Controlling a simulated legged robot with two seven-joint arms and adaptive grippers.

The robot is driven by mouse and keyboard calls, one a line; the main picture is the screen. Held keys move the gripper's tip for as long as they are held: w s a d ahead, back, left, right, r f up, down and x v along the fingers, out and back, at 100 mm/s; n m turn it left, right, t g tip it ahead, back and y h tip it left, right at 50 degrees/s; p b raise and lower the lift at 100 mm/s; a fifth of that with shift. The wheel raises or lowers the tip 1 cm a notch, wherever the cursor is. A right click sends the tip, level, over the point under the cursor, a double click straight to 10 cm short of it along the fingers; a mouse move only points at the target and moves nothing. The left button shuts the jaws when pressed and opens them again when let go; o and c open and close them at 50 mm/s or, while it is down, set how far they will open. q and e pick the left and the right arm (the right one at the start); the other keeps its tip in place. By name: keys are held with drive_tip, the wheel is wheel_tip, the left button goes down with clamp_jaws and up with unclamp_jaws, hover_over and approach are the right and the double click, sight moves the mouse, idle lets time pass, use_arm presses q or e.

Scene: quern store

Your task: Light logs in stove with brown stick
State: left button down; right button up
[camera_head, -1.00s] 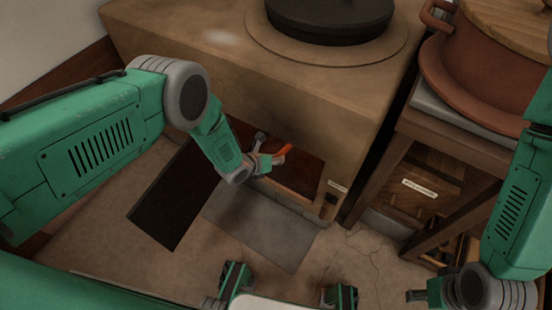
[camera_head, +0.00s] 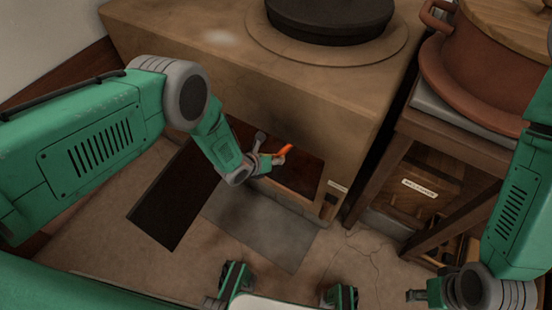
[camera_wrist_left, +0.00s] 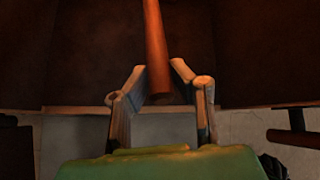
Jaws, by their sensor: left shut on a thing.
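The brown stick (camera_head: 284,149), bright orange-brown in the head view, is held at the mouth of the stove's firebox (camera_head: 305,174). My left gripper (camera_head: 272,159) is shut on it. In the left wrist view, the stick (camera_wrist_left: 156,42) stands between the fingers (camera_wrist_left: 160,70) and points away into the dark reddish-brown inside of the stove. The stove (camera_head: 200,70) is a tan block with its dark door panel (camera_head: 172,205) swung open at the left. I cannot make out any logs. My right gripper (camera_head: 418,295) is low at the right, its fingers partly hidden.
A black lid (camera_head: 330,18) sits on the stove top. A clay pot (camera_head: 465,80) stands on a wooden stand (camera_head: 375,180) to the right, with a labelled wooden box (camera_head: 425,172) beneath. A grey floor plate (camera_head: 262,232) lies before the firebox; the cracked floor is clear beside it.

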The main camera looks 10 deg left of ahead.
use_arm(q)
drive_tip(key=s+a+r+p, duration=0.2)
drive_tip(key=s+p, duration=0.4)
drive_tip(key=s, duration=0.1)
drive_tip(key=s+a+r+p, duration=0.3)
drive_tip(key=s+p, duration=0.3)
drive_tip(key=s, duration=0.1)
drive_tip(key=shift+a+r+p, duration=0.15)
drive_tip(key=shift+p, duration=0.15)
idle(0.3)
drive_tip(key=shift+s, duration=0.15)
